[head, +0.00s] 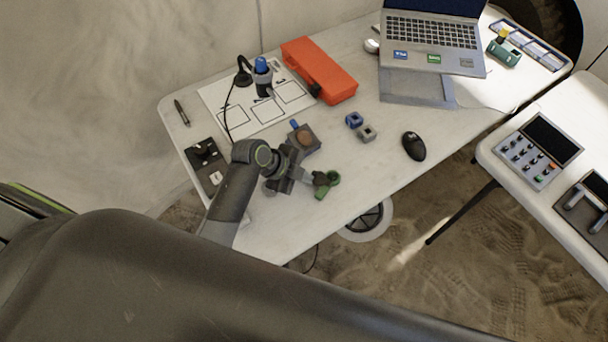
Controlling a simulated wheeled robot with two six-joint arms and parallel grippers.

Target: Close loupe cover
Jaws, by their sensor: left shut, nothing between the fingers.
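A small green item that looks like the loupe (334,178) lies on the white table near its front edge. It has a rounded part and a flat part pointing toward the front. Its details are too small to tell how far its cover is open. My left gripper (316,179) is shut and empty, right at the loupe's left side. It partly hides the loupe, and I cannot tell whether they touch. My right gripper is not in view.
A grey block with a brown round piece (304,138) stands just behind my left gripper. Two small cubes (354,120) (367,133) and a black mouse (414,146) lie to the right. An orange case (320,70) and a laptop (433,60) stand farther back.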

